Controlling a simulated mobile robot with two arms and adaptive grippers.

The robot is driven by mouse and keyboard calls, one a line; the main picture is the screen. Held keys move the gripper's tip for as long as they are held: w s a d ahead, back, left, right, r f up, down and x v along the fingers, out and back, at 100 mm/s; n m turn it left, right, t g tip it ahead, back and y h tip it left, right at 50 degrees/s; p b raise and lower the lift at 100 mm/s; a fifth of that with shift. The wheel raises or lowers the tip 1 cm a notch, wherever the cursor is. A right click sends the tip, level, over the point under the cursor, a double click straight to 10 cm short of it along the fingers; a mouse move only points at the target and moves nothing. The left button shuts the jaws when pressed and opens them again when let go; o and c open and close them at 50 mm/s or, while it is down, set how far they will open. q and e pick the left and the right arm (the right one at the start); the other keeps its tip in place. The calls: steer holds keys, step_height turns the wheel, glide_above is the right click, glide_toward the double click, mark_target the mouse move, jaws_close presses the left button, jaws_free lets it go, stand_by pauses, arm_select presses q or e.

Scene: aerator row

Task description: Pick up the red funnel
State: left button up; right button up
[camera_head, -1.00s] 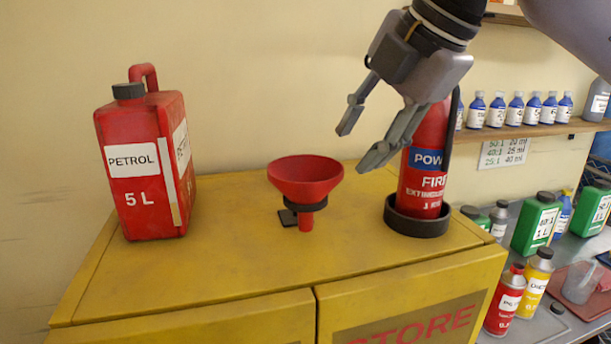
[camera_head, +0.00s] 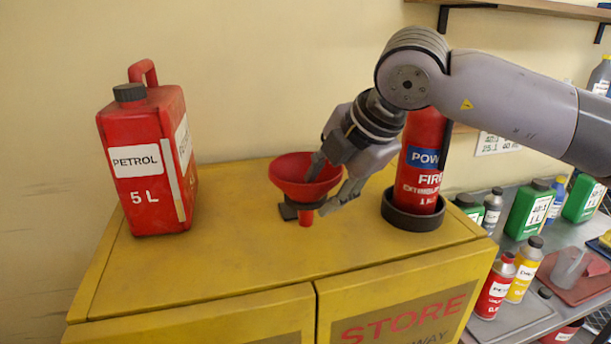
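The red funnel (camera_head: 290,172) sits upright in a black ring holder (camera_head: 289,211) on top of the yellow cabinet, its spout showing below the ring. My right gripper (camera_head: 320,190) reaches it from the right with its fingers apart. One finger is inside the bowl, and the other is outside, low on the right near the ring. The funnel's right wall lies between them. Part of the right rim is hidden behind the gripper. I cannot tell whether either finger touches the funnel. My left gripper is not in view.
A red petrol can (camera_head: 150,160) stands to the left on the yellow cabinet (camera_head: 240,255). A fire extinguisher (camera_head: 420,165) stands in a black base close behind my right gripper and arm. The cabinet top in front of the funnel is clear. Bottles stand on the bench at right.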

jaws_close()
stand_by(0.4)
steer(key=shift+r, duration=0.1)
